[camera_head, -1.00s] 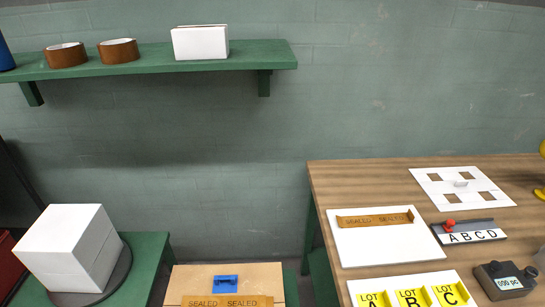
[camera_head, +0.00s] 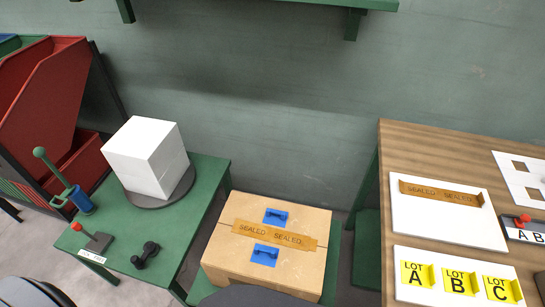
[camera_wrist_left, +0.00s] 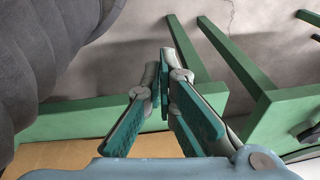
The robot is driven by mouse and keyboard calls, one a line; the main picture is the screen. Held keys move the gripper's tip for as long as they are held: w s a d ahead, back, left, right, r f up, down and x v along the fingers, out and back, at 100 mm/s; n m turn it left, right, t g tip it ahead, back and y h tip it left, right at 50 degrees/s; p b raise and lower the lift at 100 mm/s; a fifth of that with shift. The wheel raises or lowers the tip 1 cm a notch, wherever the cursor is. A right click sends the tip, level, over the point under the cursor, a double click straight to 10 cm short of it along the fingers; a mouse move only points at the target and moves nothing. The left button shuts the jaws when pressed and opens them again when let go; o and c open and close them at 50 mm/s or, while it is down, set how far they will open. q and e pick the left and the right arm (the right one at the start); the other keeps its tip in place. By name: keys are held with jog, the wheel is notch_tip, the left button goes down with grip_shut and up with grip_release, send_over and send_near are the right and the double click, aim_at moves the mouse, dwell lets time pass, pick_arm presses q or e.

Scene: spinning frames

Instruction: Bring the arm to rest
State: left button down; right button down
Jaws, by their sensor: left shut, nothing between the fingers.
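My left gripper (camera_wrist_left: 162,88) shows in the left wrist view, with teal pads and grey links. Its fingers are shut and nothing is between them. Green frame bars and the grey floor lie beyond it in that view. In the head view the gripper itself is not visible; only dark rounded parts of mine show at the bottom edge. My right gripper is in neither view.
A cardboard box (camera_head: 220,248) with a "SEALED" tape strip and blue clips sits on a green stand. To its left, a green table (camera_head: 205,200) bears a white cube (camera_head: 145,155) on a turntable. A wooden table (camera_head: 430,150) stands right.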

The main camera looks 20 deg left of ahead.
pick_arm(q)
jog(key=s+f, duration=0.5)
jog(key=s, duration=0.4)
jog(key=shift+f+g, duration=0.15)
jog(key=shift+g, duration=0.25)
dwell(0.6)
